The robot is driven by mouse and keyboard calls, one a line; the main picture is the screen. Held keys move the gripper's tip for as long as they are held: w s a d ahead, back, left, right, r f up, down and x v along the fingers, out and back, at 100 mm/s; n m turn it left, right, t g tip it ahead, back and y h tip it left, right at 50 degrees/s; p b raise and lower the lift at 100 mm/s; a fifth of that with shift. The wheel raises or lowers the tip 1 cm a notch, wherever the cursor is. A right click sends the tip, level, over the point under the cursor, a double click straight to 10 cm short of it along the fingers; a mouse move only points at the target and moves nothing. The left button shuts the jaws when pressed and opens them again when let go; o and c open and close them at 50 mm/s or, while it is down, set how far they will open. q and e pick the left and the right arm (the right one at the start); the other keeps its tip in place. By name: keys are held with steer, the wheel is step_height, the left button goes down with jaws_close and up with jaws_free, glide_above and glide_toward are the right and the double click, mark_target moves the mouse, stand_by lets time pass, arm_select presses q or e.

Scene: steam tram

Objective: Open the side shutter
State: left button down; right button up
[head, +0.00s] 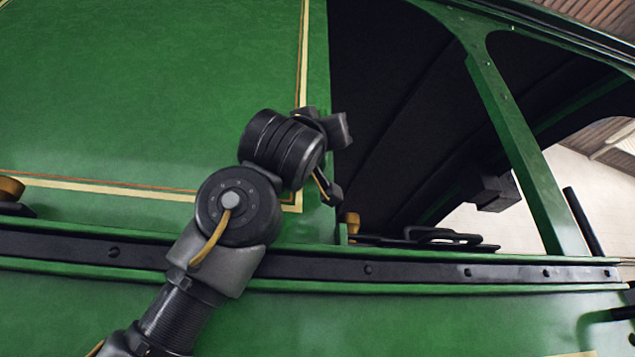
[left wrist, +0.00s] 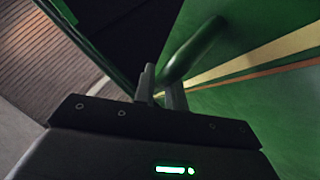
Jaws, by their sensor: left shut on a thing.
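The side shutter (head: 150,80) appears to be the large green panel with cream and red-brown lining at the left of the head view. Its lined surface also shows at the right of the left wrist view (left wrist: 265,85). A green bar-like handle (left wrist: 193,50) stands out from it. My left gripper (left wrist: 160,96) is shut on the handle's near end, between its two grey fingers. My right gripper is in neither view.
A dark opening (head: 385,100) lies right of the panel, bounded by a slanting green post (head: 515,150). A black riveted rail (head: 420,270) runs below. A brass knob (head: 351,222) and a black fitting (head: 440,236) sit at the opening's sill. Another brass knob (head: 11,188) is at far left.

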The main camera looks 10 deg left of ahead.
arm_select(q)
steer(key=shift+a, duration=0.1)
steer(key=c, duration=1.5)
jaws_free()
steer(key=shift+a, duration=0.15)
steer(key=shift+o, duration=0.2)
steer(key=shift+s+f+b, duration=0.2)
steer(key=shift+f+b, duration=0.1)
steer(key=shift+b, duration=0.05)
steer(key=b+v, duration=0.7)
steer(key=v, duration=0.3)
steer(key=shift+s, duration=0.15)
